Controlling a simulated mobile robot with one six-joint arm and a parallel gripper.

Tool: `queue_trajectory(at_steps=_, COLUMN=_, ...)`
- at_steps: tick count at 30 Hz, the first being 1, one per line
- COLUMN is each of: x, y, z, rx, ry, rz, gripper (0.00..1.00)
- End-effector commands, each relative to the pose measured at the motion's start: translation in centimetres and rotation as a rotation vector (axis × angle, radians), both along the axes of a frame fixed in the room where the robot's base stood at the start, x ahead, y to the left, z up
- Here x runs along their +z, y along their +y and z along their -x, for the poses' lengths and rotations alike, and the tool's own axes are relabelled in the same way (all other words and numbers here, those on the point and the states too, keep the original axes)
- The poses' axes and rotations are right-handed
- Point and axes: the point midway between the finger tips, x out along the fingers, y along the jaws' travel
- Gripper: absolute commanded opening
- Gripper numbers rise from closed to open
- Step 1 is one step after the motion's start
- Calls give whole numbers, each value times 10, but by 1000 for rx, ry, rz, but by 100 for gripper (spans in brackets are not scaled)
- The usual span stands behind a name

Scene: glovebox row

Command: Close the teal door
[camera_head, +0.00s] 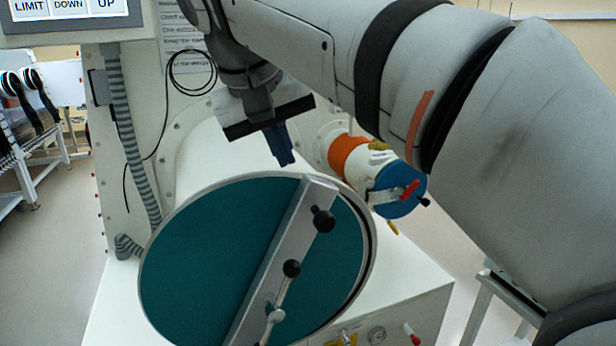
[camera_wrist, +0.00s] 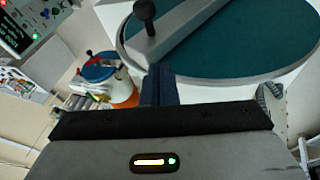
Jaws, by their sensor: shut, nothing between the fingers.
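The teal door (camera_head: 215,255) is a large round disc with a grey rim and a grey diagonal bar (camera_head: 285,250) across it. It sits at the front end of a white cylindrical port (camera_head: 215,150). A dark crescent shows along its right edge; I cannot tell whether it is fully seated. Black knobs (camera_head: 323,220) and a handle lever (camera_head: 275,315) are on the bar. My gripper (camera_head: 286,160) is shut and empty above the port, apart from the door in the picture. In the wrist view, the blue fingers (camera_wrist: 157,75) point toward the door (camera_wrist: 225,38), near its rim.
A smaller port with an orange band (camera_head: 348,157) and a blue cap (camera_head: 400,190) with a red handle is right of the door. A striped hose (camera_head: 130,150) and a control screen (camera_head: 70,12) are at the left.

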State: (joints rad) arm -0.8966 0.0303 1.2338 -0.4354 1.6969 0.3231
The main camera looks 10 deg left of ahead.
Motion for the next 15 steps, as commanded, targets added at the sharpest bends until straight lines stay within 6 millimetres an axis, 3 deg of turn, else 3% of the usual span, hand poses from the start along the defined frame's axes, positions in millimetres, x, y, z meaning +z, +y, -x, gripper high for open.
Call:
queue_trajectory(at_steps=3, x=23, y=25, z=15, rx=16, ry=-28, rz=-2, gripper=0)
queue_trajectory(at_steps=7, x=32, y=33, z=22, rx=15, ry=-40, rz=-4, gripper=0)
queue_trajectory(at_steps=11, x=25, y=32, z=19, rx=12, ry=-42, rz=-3, gripper=0)
queue_trajectory(at_steps=15, x=3, y=28, z=7, rx=11, ry=-41, rz=-2, gripper=0)
